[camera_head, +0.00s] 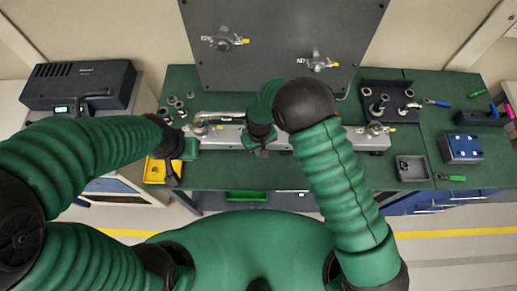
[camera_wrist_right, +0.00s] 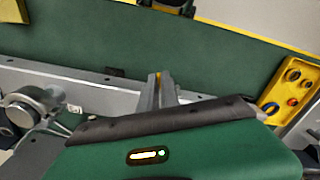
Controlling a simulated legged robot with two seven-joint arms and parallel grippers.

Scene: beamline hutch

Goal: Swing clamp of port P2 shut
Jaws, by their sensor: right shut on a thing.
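A light grey rail (camera_head: 347,140) lies along the bench and carries port fittings; I cannot read which is P2. One fitting (camera_head: 200,125) is at its left end. Another, with a yellow-tipped lever (camera_head: 376,128), is at its right end. My right gripper (camera_head: 262,146) is over the rail's middle and hides what is there. In the right wrist view its narrow grey fingers (camera_wrist_right: 159,92) are shut, with a small yellow tip between them that looks like a clamp lever; most of it is hidden. My left gripper (camera_head: 172,174) hangs by the yellow tray; its jaws are unclear.
A grey panel (camera_head: 280,65) with two fittings stands behind. A dark tray (camera_head: 368,88), grey bin (camera_head: 401,176) and blue box (camera_head: 462,153) lie right.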

